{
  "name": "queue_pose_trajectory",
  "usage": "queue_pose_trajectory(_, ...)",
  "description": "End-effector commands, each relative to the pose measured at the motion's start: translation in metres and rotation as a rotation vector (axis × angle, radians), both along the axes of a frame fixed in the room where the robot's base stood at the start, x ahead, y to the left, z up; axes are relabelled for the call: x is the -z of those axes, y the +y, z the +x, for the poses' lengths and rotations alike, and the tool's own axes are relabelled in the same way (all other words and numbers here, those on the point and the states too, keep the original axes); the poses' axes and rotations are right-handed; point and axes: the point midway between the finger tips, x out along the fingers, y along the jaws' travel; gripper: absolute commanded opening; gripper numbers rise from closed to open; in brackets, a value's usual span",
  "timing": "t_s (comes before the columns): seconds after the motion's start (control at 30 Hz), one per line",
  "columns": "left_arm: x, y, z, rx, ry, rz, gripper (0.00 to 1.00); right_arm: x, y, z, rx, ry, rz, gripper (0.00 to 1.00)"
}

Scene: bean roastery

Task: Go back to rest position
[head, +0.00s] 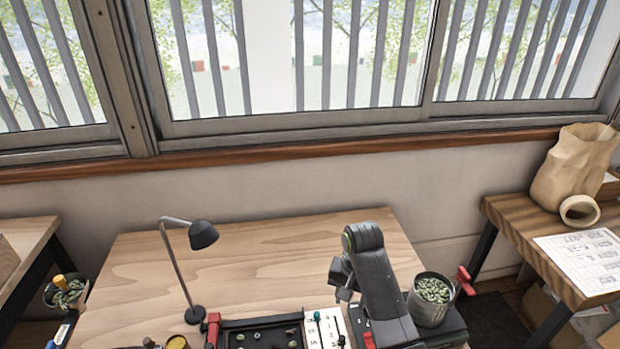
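My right arm rises from the bottom edge, right of the middle, in the head view. My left gripper is not in view.
A wooden table (270,245) carries a black desk lamp (203,236), a black tray (262,338) and a white panel with levers (324,328). A metal pot of green beans (430,312) stands right of my arm. A side table (535,235) holds a paper bag (574,165). The table's back is clear.

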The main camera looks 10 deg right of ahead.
Motion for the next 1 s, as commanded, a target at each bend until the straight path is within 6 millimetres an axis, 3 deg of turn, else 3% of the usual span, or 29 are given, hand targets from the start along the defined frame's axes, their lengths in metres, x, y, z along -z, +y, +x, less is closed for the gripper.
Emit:
queue_pose_trajectory(0.13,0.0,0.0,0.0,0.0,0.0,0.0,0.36,0.012,-0.01,-0.013,-0.006,-0.011,-0.001,0.4)
queue_pose_trajectory(0.23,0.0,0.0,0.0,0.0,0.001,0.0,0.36,0.028,-0.027,-0.035,-0.022,-0.036,-0.003,0.4)
queue_pose_trajectory(0.4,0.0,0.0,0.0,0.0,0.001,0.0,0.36,0.055,-0.063,-0.091,-0.07,-0.099,-0.028,0.4)
queue_pose_trajectory(0.53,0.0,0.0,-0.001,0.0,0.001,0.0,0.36,0.064,-0.087,-0.138,-0.118,-0.145,-0.062,0.4)
queue_pose_trajectory(0.8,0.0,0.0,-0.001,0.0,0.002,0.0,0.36,0.055,-0.125,-0.232,-0.235,-0.223,-0.155,0.4)
queue_pose_trajectory(1.0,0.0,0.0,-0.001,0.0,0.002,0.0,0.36,0.039,-0.137,-0.274,-0.303,-0.252,-0.206,0.4)
